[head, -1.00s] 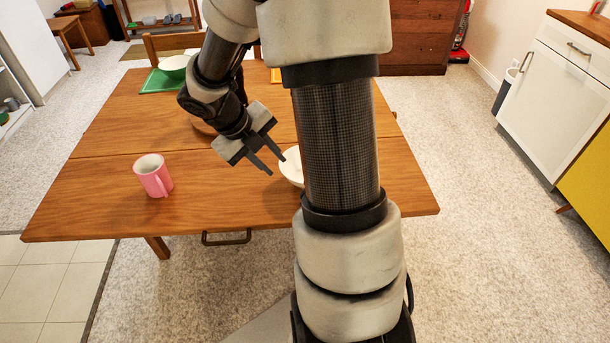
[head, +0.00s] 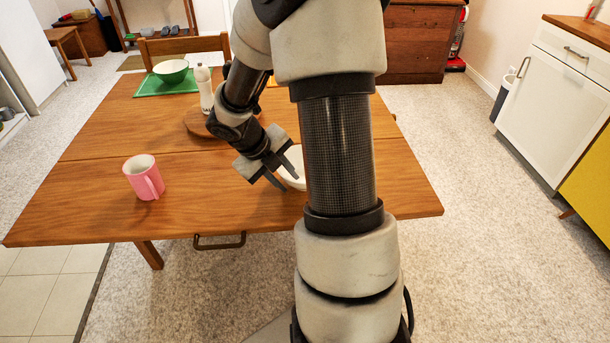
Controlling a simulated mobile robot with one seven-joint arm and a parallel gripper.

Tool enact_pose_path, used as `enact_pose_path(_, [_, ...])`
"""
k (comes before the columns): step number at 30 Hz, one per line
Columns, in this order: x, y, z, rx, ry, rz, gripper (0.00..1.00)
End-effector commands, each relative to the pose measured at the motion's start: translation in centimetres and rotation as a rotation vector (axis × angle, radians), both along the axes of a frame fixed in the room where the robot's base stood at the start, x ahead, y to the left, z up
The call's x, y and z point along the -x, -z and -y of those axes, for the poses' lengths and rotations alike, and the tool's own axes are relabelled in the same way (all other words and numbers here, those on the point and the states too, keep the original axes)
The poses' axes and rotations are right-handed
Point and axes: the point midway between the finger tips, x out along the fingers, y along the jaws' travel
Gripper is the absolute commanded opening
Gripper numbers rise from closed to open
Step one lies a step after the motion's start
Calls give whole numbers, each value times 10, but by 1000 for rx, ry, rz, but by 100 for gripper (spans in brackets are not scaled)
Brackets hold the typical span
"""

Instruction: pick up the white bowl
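The white bowl (head: 298,158) sits on the wooden table (head: 90,205), near its front edge. My arm hides its right part and my gripper covers some of its left side. My gripper (head: 288,182) points down and to the right at the bowl's left rim, with its two fingers apart and nothing seen between them. One finger overlaps the bowl in the picture; I cannot tell whether it touches or is still above it.
A pink mug (head: 145,177) stands at the front left of the table. A white bottle (head: 205,90) stands by a round wooden board (head: 195,122). A chair (head: 185,45) is behind.

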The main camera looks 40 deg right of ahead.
Motion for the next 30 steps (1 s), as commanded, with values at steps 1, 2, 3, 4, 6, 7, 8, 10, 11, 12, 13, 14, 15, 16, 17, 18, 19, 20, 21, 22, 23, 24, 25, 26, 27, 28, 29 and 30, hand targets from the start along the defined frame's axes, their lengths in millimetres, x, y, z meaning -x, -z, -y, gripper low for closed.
enact_pose_path(1, [0, -1, 0, 0, 0, 0, 24])
enact_pose_path(2, [0, -1, 0, 0, 0, 0, 18])
enact_pose_path(3, [0, -1, 0, 0, 0, 0, 12])
enact_pose_path(4, [0, -1, 0, 0, 0, 0, 7])
enact_pose_path(6, [0, 0, 0, 0, 0, 0, 0])
enact_pose_path(7, [0, 0, 0, 0, 0, 0, 0])
enact_pose_path(8, [0, 0, 0, 0, 0, 0, 0])
enact_pose_path(10, [0, 0, 0, 0, 0, 0, 0])
enact_pose_path(11, [0, -1, 0, 1, 0, 0, 0])
enact_pose_path(12, [0, -1, 0, 1, 0, 0, 0])
enact_pose_path(13, [0, -1, 0, 1, 0, 0, 0])
enact_pose_path(14, [0, -1, 0, 1, 0, 0, 0])
enact_pose_path(15, [0, -1, 0, 1, 0, 0, 0])
enact_pose_path(16, [0, -1, 0, 1, 0, 0, 0])
enact_pose_path(17, [0, -2, 0, 1, 0, 1, 0])
enact_pose_path(18, [0, -5, 0, 1, 0, 1, 0])
enact_pose_path(19, [0, -8, 0, 1, 0, 1, 0])
enact_pose_path(20, [0, -12, 0, 2, 0, 1, 0])
enact_pose_path(21, [0, -19, 0, 2, 1, 2, 0])
enact_pose_path(22, [0, -25, 0, 2, 2, 2, 0])
enact_pose_path(23, [0, -31, 0, 2, 1, 3, 0])
enact_pose_path(24, [-1, -40, 1, 3, 1, 3, 0])
enact_pose_path(25, [-1, -47, 1, 3, 2, 3, 0])
enact_pose_path(26, [-1, -53, 0, 2, 2, 3, 0])
enact_pose_path(27, [-1, -61, 0, 2, 0, 4, 0])
enact_pose_path(28, [-1, -67, 1, 3, 1, 4, 0])
enact_pose_path(29, [0, -73, 1, 2, 2, 3, 0])
enact_pose_path(30, [0, -79, 1, 2, 2, 2, 0])
